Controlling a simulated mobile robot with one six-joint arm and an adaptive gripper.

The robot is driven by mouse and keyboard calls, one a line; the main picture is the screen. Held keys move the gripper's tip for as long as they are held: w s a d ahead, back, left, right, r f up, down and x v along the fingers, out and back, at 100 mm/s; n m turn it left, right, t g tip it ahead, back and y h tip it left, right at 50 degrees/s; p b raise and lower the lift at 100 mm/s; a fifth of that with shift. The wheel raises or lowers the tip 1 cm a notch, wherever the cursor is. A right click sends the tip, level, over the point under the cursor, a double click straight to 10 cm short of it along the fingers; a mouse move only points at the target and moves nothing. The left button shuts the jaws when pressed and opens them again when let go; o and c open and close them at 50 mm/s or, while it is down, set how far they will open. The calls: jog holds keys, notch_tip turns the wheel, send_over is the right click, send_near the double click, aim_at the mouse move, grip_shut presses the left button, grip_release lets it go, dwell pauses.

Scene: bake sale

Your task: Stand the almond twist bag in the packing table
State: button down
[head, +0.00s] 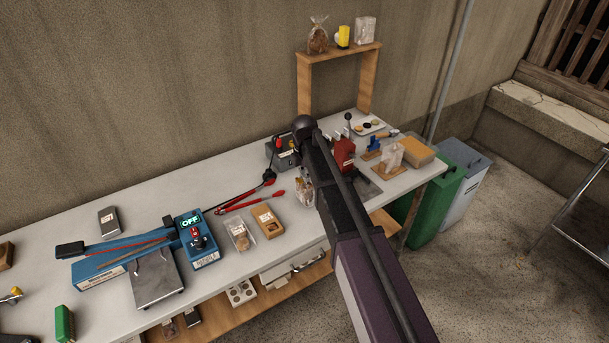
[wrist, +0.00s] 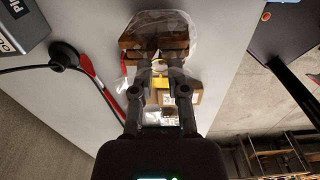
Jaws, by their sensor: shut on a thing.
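A clear bag with brown contents, which looks like the almond twist bag (wrist: 180,28), is between the fingers of my gripper (wrist: 160,68) in the wrist view. My gripper is shut on it. In the head view the bag (head: 303,192) shows just left of my arm, over or on the white-topped table, which I take as the packing table (head: 140,205). I cannot tell whether the bag's base touches the tabletop. My arm hides my gripper and part of the bag in the head view.
Left of the bag are red-handled tongs (head: 240,203), a brown box (head: 268,221) and another clear bag (head: 239,236). A blue sealer (head: 110,268) and scale (head: 157,280) stand further left. A red device (head: 343,150) stands behind my arm.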

jog(key=shift+f, duration=0.2)
jog(key=c, duration=0.6)
grip_release()
jog(key=shift+o, duration=0.2)
notch_tip(320, 180, up, 9)
jog(key=p, duration=0.8)
jog(key=shift+p, duration=0.4)
jog(key=shift+d, duration=0.1)
